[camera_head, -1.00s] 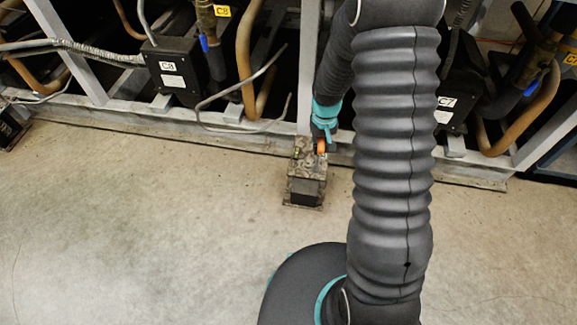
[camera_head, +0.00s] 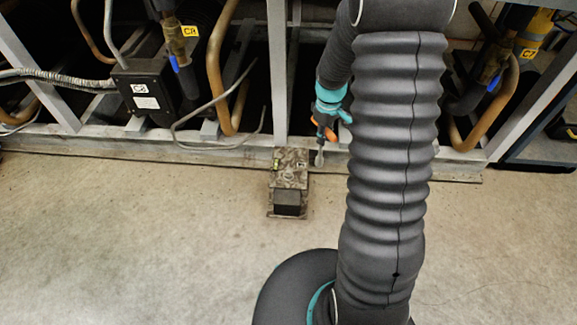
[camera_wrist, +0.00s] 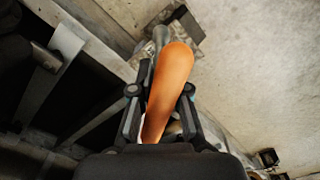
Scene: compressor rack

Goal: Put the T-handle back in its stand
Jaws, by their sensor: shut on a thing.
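The T-handle (camera_head: 319,157) has an orange grip and a grey metal shaft. My gripper (camera_head: 328,115) is shut on its orange grip. In the head view the shaft hangs down, apart from the stand (camera_head: 290,180), just right of its top in the picture; the height of the tip above the floor is unclear. The stand is a small worn block with a mottled top and dark front. In the wrist view the orange grip (camera_wrist: 169,85) lies between the fingers (camera_wrist: 160,100) and hides much of the shaft. Part of the stand (camera_wrist: 186,28) shows beyond it.
The rack's lower rail (camera_head: 200,153) runs behind the stand, with a grey upright (camera_head: 278,75) rising there. A black box (camera_head: 150,92) and copper pipes (camera_head: 222,75) are inside the rack. The concrete floor (camera_head: 130,235) in front is clear.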

